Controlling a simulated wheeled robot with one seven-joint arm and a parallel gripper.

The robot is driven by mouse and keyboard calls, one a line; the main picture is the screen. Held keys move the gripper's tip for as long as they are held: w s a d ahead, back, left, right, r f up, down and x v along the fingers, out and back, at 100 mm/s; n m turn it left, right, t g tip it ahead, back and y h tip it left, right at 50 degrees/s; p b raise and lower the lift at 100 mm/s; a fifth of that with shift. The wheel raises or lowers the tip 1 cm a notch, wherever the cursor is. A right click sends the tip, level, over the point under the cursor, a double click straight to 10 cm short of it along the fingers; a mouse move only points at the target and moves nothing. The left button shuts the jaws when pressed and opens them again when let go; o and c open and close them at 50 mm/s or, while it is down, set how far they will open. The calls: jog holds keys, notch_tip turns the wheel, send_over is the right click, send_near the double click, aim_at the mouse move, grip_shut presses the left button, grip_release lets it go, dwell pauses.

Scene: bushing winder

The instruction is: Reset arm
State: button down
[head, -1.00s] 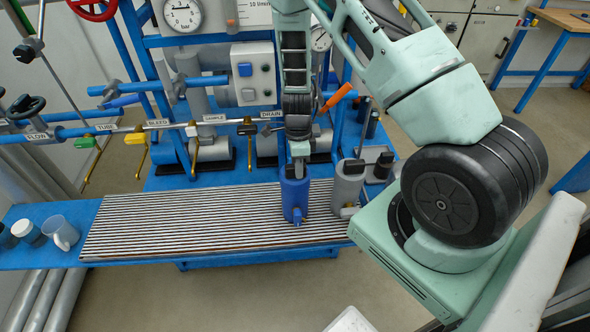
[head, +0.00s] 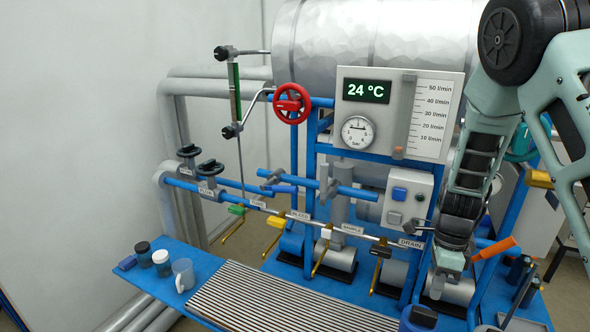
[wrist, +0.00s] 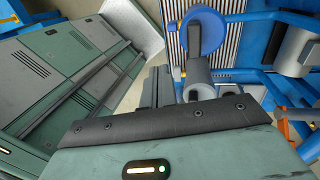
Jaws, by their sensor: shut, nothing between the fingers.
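My gripper (head: 437,284) hangs at the lower right of the head view, in front of the rig near the DRAIN label. Its fingers (wrist: 160,86) are shut and hold nothing. A blue container (head: 418,318) stands below it, cut off by the bottom edge of the head view. In the wrist view the blue container (wrist: 203,30) is seen close beyond the fingers, with a grey cylindrical part (wrist: 198,80) near it. I cannot tell from these views how large the gap between gripper and container is.
The rig has a gauge panel (head: 398,112), a red handwheel (head: 292,103) and a valve pipe with a yellow lever (head: 275,224). A ribbed drain grate (head: 270,298) lies in front. A clear jug (head: 183,274) and small jars stand left. An orange handle (head: 494,247) sticks out right of my gripper.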

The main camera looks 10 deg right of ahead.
jog(key=s+a+r+n+b, duration=0.2)
jog(key=s+a+r+n, duration=0.1)
jog(key=a+n, duration=0.55)
jog(key=s+a+r+n+b, duration=0.1)
jog(key=s+a+r+n, duration=0.25)
jog(key=a+n, duration=0.45)
jog(key=s+a+r+n+t+b, duration=0.1)
jog(key=s+a+n, duration=0.3)
jog(key=s+n, duration=0.2)
jog(key=s+a+r+n+t+b, duration=0.1)
jog(key=s+a+r+n, duration=0.1)
jog(key=s+n, duration=0.5)
jog(key=shift+s+a+n+h+b, duration=0.35)
jog(key=shift+a+n, duration=0.5)
jog(key=shift+n, duration=0.4)
jog(key=shift+w, duration=0.1)
